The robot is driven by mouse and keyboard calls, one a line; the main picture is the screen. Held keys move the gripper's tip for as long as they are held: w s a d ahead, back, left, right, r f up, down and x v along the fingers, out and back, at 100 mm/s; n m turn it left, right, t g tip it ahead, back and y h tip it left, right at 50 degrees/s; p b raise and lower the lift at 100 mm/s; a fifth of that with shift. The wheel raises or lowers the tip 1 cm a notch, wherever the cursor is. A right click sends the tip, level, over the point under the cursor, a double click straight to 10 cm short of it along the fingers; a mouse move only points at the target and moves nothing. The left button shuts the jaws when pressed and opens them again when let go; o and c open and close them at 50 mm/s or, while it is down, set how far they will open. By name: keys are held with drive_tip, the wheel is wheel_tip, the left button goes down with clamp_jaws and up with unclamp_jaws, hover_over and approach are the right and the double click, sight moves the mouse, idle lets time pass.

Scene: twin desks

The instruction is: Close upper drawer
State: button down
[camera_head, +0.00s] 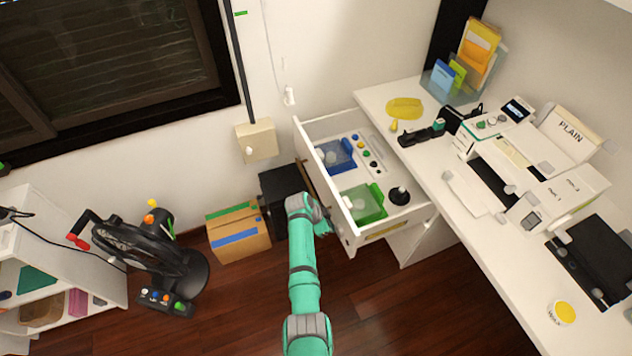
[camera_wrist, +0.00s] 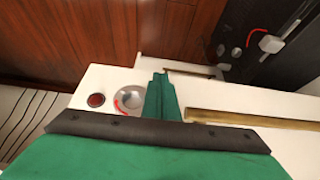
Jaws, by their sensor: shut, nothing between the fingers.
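The white upper drawer (camera_head: 297,128) is pulled well out from under the right desk. It holds a blue tray (camera_head: 337,154), a green tray (camera_head: 364,203), a black knob-like item (camera_head: 399,196) and several small round pieces. My gripper (camera_head: 324,226) is shut and empty, close outside the drawer's front panel near its lower end. In the wrist view its green fingers (camera_wrist: 163,92) lie over the white front panel (camera_wrist: 190,88), between a brass handle strip (camera_wrist: 245,119) and a round silver lock (camera_wrist: 128,101). I cannot tell whether they touch the panel.
A black cabinet (camera_head: 278,190) and a cardboard box (camera_head: 238,232) stand on the floor left of the drawer. A black wheeled machine (camera_head: 185,272) stands further left. The white desk (camera_head: 470,235) carries a printer (camera_head: 520,160). Wooden floor (camera_head: 385,310) is clear in front.

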drive_tip(key=shift+w+d, duration=0.15)
drive_tip(key=shift+d, duration=0.3)
